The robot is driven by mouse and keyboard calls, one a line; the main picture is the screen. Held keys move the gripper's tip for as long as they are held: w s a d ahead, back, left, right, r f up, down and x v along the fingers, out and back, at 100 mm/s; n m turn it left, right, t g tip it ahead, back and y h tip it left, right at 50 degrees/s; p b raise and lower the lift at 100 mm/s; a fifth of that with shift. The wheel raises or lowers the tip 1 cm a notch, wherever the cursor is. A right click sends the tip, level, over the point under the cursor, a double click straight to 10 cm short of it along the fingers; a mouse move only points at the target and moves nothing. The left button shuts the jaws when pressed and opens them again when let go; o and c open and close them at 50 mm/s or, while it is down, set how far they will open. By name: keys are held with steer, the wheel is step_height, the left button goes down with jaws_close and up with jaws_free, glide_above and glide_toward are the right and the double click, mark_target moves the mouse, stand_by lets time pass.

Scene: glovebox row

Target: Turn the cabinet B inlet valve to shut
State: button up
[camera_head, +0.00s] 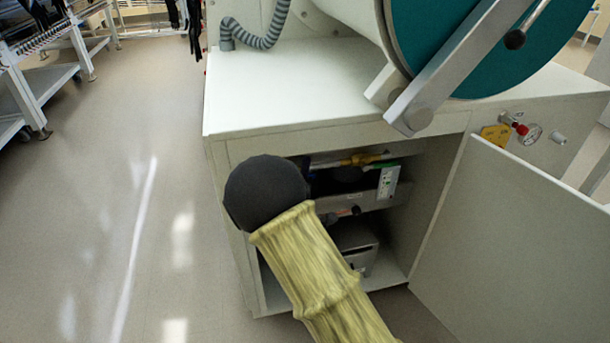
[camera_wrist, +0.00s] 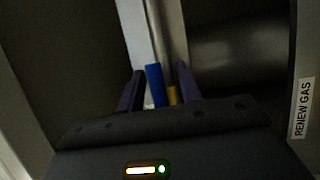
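In the wrist view, my gripper (camera_wrist: 160,68) is open, with its two dark purple fingers apart. A blue lever handle (camera_wrist: 154,82) stands between them, nearer the left finger, with a gap on the right. A small yellow-brass part (camera_wrist: 172,95) shows beside the handle. I cannot tell whether a finger touches the handle. In the head view, a pipe with a yellow fitting (camera_head: 365,158) runs across the top of the open cabinet bay. My yellow-sleeved arm with its dark round joint covers the bay's left part and hides my gripper. The valve's label is not readable.
The cabinet door (camera_head: 515,240) stands open at the right. A white-green tag (camera_head: 388,182) hangs inside the bay, above a metal box (camera_head: 360,255). Clear floor (camera_head: 110,200) lies at left.

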steer(key=shift+w, duration=0.15)
jaws_close()
steer(key=shift+a, duration=0.1)
